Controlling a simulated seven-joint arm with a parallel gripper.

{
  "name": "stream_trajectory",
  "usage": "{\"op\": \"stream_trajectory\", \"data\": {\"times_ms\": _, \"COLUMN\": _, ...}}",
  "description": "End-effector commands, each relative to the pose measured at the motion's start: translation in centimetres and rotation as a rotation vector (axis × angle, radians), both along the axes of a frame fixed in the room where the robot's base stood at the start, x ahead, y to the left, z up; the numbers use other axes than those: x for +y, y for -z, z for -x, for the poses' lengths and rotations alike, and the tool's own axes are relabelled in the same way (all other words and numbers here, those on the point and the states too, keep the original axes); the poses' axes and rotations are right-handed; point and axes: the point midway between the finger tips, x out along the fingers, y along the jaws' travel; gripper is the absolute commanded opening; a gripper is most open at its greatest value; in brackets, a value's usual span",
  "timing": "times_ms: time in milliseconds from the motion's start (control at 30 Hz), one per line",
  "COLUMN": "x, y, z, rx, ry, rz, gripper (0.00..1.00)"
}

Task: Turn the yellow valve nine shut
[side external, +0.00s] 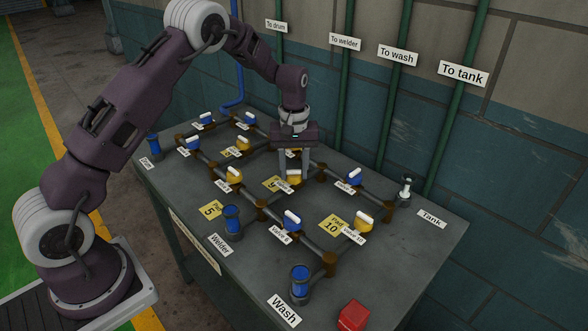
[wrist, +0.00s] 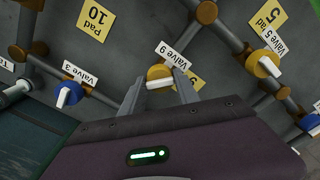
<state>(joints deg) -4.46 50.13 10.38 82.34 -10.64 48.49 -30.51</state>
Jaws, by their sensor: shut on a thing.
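The yellow valve nine (side external: 295,182) sits on the pipework near the middle of the table, below my gripper (side external: 293,173). In the wrist view the yellow valve nine (wrist: 158,72) shows beside its "Valve 9" label, with its white handle (wrist: 160,84) lying crosswise between my fingers. My gripper (wrist: 160,90) points down and is shut on this handle, one finger at each end. In the side view the fingers hide part of the valve. The handle's exact angle to its pipe is hard to tell.
Brown pipe joints (side external: 330,263) and blue cylinders (side external: 300,280) rise from the table. A red block (side external: 353,316) lies at the front edge.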

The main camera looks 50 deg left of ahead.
Motion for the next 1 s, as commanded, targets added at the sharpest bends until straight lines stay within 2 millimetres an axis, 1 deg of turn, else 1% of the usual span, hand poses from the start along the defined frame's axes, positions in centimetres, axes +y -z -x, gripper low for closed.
{"op": "stream_trajectory", "data": {"times_ms": 600, "x": -0.03, "y": -0.11, "z": -0.04, "rx": -0.002, "ry": 0.565, "rz": 0.001, "gripper": 0.0}}
{"op": "stream_trajectory", "data": {"times_ms": 800, "x": -0.01, "y": -0.11, "z": -0.02, "rx": -0.001, "ry": 0.704, "rz": 0.001, "gripper": 0.0}}
{"op": "stream_trajectory", "data": {"times_ms": 1000, "x": -0.05, "y": -0.12, "z": -0.04, "rx": -0.001, "ry": 0.799, "rz": 0.001, "gripper": 0.0}}
